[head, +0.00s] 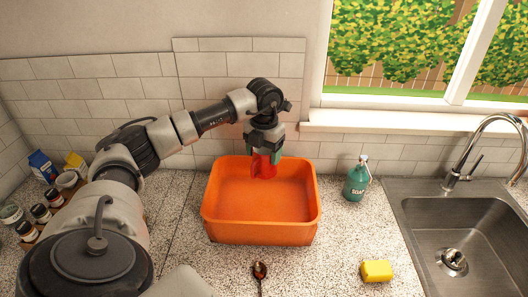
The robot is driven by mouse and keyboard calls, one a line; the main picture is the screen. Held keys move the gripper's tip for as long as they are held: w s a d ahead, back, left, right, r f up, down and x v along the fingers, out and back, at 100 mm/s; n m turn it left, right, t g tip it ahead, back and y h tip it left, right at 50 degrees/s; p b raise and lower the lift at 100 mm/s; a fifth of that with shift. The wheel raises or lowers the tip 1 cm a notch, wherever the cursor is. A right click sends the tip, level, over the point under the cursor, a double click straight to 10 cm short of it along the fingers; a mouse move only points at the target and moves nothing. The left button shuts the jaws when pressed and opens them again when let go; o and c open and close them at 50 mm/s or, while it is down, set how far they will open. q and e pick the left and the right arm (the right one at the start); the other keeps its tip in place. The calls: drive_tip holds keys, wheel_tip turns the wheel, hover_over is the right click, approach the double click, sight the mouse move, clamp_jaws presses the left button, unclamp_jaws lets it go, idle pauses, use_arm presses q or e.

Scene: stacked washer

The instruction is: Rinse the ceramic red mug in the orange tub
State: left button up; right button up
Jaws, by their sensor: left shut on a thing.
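An orange tub (228,228) stands on the speckled counter in the middle of the head view. My left arm reaches in from the left and bends down over the tub's back part. My left gripper (264,156) is shut on the red mug (263,170) and holds it at or over the inside of the tub near the back wall. The gripper hides part of the mug. I cannot tell whether the mug touches the tub. No water is clearly visible in the tub. My right gripper is not in view.
A teal soap bottle (356,180) stands right of the tub. A yellow sponge (376,271) and a dark spoon (260,273) lie in front. A steel sink (460,240) with a faucet (481,135) is at the right. Jars (40,213) and small cartons (42,164) stand at the left.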

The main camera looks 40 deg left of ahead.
use_arm(q)
drive_tip(key=shift+r, duration=0.1)
idle(0.3)
wheel_tip(320, 180, up, 4)
drive_tip(key=p, duration=0.3)
drive_tip(key=shift+d, duration=0.1)
idle(0.7)
